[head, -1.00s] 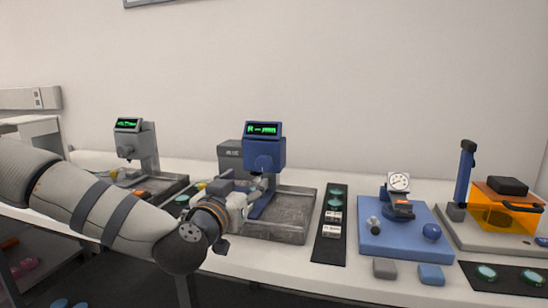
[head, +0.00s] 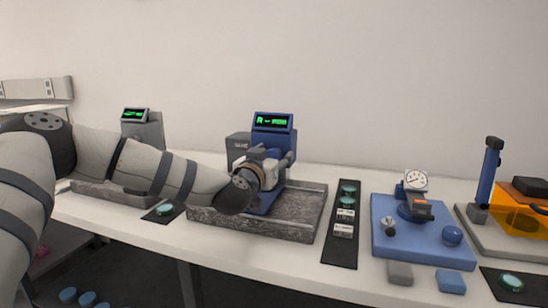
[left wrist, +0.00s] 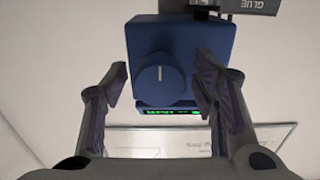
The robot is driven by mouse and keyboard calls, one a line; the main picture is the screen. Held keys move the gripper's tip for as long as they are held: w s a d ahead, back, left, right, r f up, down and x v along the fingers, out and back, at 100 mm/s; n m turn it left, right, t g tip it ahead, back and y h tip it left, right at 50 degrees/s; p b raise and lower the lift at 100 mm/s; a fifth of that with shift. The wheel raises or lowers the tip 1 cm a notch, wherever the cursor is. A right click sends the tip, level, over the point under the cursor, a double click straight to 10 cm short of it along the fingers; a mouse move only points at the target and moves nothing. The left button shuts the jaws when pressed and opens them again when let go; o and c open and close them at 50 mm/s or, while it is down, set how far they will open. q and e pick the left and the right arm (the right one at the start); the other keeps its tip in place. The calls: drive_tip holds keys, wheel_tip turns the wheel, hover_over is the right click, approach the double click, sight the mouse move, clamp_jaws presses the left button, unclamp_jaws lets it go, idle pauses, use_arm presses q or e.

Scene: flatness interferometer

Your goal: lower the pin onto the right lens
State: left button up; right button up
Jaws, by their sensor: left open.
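The blue gauge (head: 272,140) stands at the back of a grey tray, its green display facing me. In the left wrist view its blue housing (left wrist: 150,45) carries a round blue knob (left wrist: 161,88) with a white mark. My left gripper (left wrist: 160,84) is open, one finger on each side of the knob, with gaps on both sides. In the head view my left gripper (head: 270,165) is in front of the gauge and covers its lower front. The pin and any lens under it are hidden. My right gripper is not in view.
The grey tray (head: 308,207) surrounds the gauge foot. A black strip (head: 342,249) with teal discs lies to its right, then a blue base (head: 407,250) with a dial. A grey gauge (head: 142,130) stands left, partly behind my arm.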

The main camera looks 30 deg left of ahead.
use_arm(q)
drive_tip(key=shift+r, duration=0.15)
drive_tip(key=c, duration=1.1)
drive_tip(key=shift+c, duration=0.2)
